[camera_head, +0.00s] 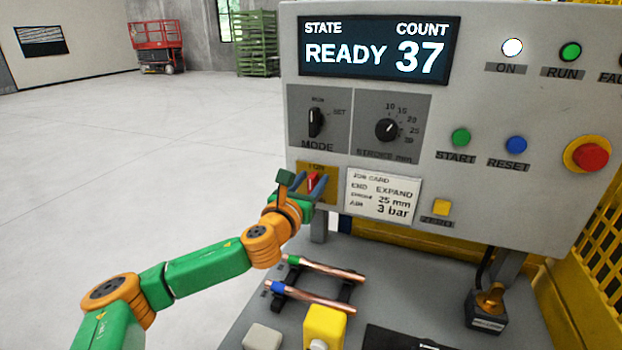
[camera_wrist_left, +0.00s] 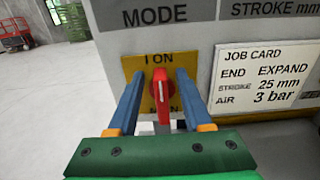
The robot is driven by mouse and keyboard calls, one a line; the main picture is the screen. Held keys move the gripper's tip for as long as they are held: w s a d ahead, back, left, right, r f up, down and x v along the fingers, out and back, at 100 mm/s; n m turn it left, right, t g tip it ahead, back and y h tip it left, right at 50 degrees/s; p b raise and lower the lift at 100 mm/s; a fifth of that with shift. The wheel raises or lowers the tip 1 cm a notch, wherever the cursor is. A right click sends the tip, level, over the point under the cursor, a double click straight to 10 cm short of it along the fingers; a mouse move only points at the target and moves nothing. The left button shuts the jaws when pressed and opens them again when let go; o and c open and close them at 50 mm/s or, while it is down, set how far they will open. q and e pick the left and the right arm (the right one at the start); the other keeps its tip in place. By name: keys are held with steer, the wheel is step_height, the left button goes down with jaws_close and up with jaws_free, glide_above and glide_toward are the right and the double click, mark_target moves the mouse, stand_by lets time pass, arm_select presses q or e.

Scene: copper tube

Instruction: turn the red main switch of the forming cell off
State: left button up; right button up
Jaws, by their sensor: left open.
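The red main switch (camera_wrist_left: 161,92) sits on a yellow plate (camera_wrist_left: 139,68) marked "I ON" at the lower left of the grey control panel. Its handle stands upright, pointing to the "I ON" mark. It also shows in the head view (camera_head: 312,182), partly covered by my gripper. My left gripper (camera_wrist_left: 160,88) is open, with one blue finger on each side of the red handle. A gap shows between each finger and the handle. The lower lettering of the plate is mostly hidden by the handle. My right gripper is not in view.
The display (camera_head: 378,48) reads READY, count 37, and the ON lamp (camera_head: 512,47) is lit white. A job card (camera_head: 383,196) sits right of the switch. Below, copper tubes (camera_head: 325,268) lie on a rack on the grey bench, near a yellow block (camera_head: 324,325).

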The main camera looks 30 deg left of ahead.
arm_select(q)
steer(key=shift+s+r, duration=0.15)
steer(key=shift+s, duration=0.1)
steer(key=shift+c, duration=1)
steer(key=shift+d, duration=0.1)
jaws_close()
steer(key=shift+n, duration=0.3)
steer(key=n, duration=0.2)
steer(key=a+n, duration=0.1)
steer(key=shift+s+n, duration=0.15)
steer(key=shift+n, duration=0.25)
steer(key=shift+s+a+f+n+b, duration=0.1)
steer(key=shift+a+f+n+b, duration=0.3)
steer(key=shift+n, duration=1.85)
steer(key=shift+s+a+f+n+b, duration=0.15)
steer(key=shift+f+n, duration=0.3)
steer(key=shift+n, duration=1.75)
steer(key=shift+w+a+f+n+b, duration=0.1)
steer(key=shift+a+f+n+b, duration=0.3)
steer(key=shift+n, duration=1.85)
